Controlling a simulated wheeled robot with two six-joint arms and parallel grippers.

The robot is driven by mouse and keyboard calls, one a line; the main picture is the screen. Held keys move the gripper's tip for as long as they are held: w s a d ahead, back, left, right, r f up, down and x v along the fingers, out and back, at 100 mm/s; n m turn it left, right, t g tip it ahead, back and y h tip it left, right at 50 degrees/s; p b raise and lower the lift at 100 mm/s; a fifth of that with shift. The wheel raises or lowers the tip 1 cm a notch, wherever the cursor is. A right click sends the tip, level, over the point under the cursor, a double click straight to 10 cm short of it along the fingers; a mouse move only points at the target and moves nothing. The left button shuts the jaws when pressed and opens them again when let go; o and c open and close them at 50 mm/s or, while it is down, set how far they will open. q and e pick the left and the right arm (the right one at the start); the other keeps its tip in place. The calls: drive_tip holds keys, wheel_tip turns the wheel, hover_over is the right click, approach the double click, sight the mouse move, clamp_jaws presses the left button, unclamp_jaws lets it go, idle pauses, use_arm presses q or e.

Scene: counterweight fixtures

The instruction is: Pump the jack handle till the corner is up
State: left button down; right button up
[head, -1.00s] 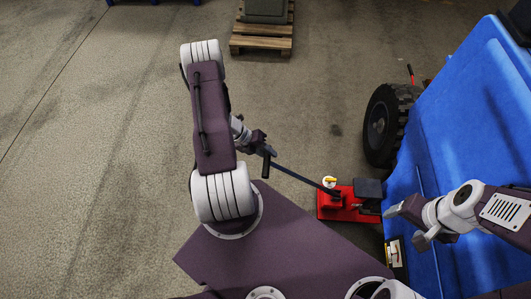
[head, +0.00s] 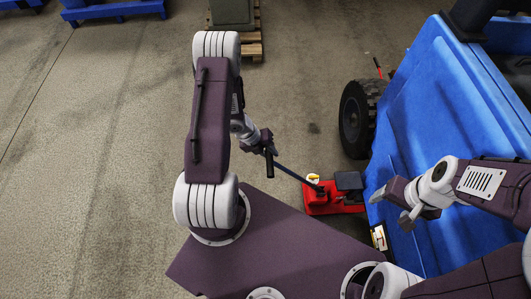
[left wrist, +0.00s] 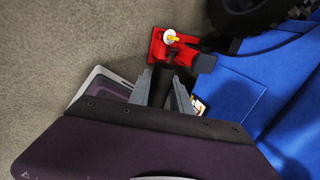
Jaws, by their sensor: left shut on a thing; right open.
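The red jack (head: 322,205) sits on the floor beside the blue machine (head: 440,140), with a black pad (head: 348,181) at its right end. Its dark handle (head: 292,172) slopes from the jack up to the left. My left gripper (head: 268,152) is shut on the handle's black grip. In the left wrist view the fingers (left wrist: 161,98) lie on both sides of the dark handle, with the jack (left wrist: 158,49) beyond. My right gripper (head: 391,209) is open and empty near the machine's side. I cannot tell whether the pad touches the machine.
A black wheel (head: 358,118) stands behind the jack at the machine's side. A wooden pallet (head: 250,47) with a grey block is at the back. A blue stand (head: 115,10) is at the far left. The floor at left is clear.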

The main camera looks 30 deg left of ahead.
use_arm(q)
drive_tip(key=s+a+f+t+h+b, duration=0.1)
drive_tip(key=s+a+f+h+b, duration=0.1)
drive_tip(key=s+a+f+b, duration=0.2)
drive_tip(key=a+f, duration=0.3)
drive_tip(key=shift+s+a+f+b, duration=0.15)
drive_tip(key=shift+f+b, duration=0.15)
drive_tip(key=shift+b, duration=0.05)
drive_tip(key=shift+r, duration=0.1)
